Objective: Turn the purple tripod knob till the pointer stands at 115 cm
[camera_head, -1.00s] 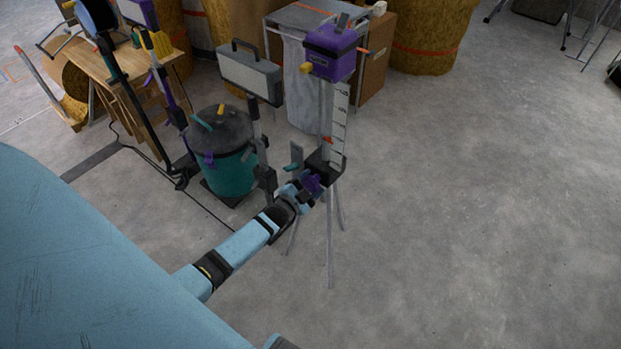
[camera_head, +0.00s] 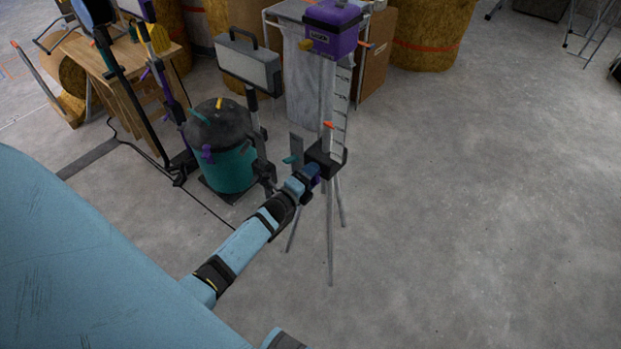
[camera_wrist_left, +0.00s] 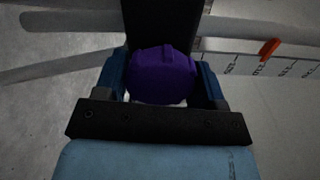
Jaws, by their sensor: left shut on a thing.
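The purple tripod knob (camera_wrist_left: 162,75) sits between the blue fingers of my left gripper (camera_wrist_left: 160,85) in the left wrist view, a finger touching each side. In the head view my left gripper (camera_head: 307,178) is shut on the knob at the tripod's dark block (camera_head: 325,160) and mostly hides it. The orange pointer (camera_head: 328,125) stands above the block beside the white scale (camera_head: 342,98); in the wrist view the pointer (camera_wrist_left: 269,49) lies across the scale (camera_wrist_left: 300,68). The figures are too small to read surely. My right gripper is not in view.
A purple box (camera_head: 332,30) tops the tripod, whose legs (camera_head: 330,235) stand on the floor. A teal drum (camera_head: 230,170) and a lamp (camera_head: 248,66) stand close on the left. A wooden bench (camera_head: 115,65) is farther back. The floor at right is clear.

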